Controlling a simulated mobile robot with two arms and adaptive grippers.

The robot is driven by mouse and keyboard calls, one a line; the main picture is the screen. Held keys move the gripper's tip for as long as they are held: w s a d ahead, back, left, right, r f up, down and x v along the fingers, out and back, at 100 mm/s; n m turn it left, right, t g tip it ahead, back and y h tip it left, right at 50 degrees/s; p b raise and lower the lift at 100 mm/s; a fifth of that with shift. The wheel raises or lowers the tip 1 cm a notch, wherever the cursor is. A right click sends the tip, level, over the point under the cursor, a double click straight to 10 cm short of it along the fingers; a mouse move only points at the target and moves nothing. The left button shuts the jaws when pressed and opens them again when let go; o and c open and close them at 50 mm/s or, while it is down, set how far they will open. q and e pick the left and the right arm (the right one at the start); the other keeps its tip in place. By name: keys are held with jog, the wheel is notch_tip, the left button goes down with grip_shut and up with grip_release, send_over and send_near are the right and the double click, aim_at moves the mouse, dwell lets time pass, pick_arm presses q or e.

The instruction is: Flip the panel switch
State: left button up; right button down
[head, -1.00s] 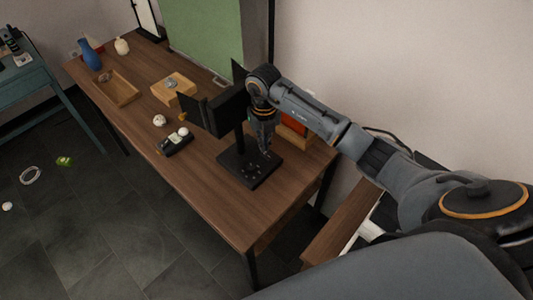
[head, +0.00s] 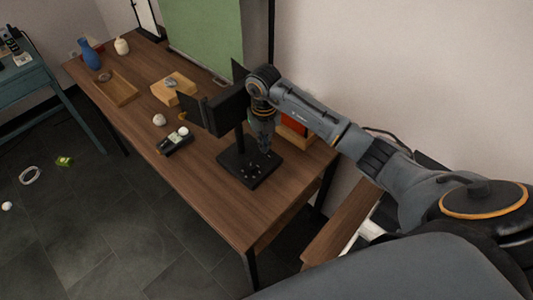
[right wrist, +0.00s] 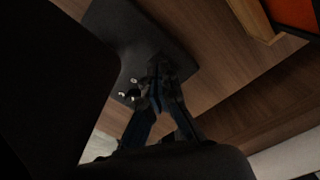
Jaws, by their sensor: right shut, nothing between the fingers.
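A black panel light (head: 225,108) with flaps stands on a short post on a flat black base (head: 237,171) on the wooden table. Small light-coloured knobs (head: 251,174) sit on top of the base; they also show in the right wrist view (right wrist: 128,93). I cannot tell which of them is the switch or its position. My right gripper (head: 265,149) points down over the back right part of the base, close beside the knobs. Its fingers (right wrist: 160,72) are shut and empty. I cannot tell whether the tips touch the base. My left gripper is not in view.
The wooden table (head: 205,200) is clear in front of the base. A small black tray (head: 174,145), a wooden block (head: 173,90) and an open wooden box (head: 113,88) lie to the left. An orange-red item (head: 294,126) stands behind my right gripper.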

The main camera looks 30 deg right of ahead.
jog(key=shift+f+b, duration=0.65)
jog(key=shift+f, duration=0.3)
dwell(0.3)
jog(key=shift+r, duration=0.1)
jog(key=shift+r+p, duration=2.7)
jog(key=shift+r, duration=0.7)
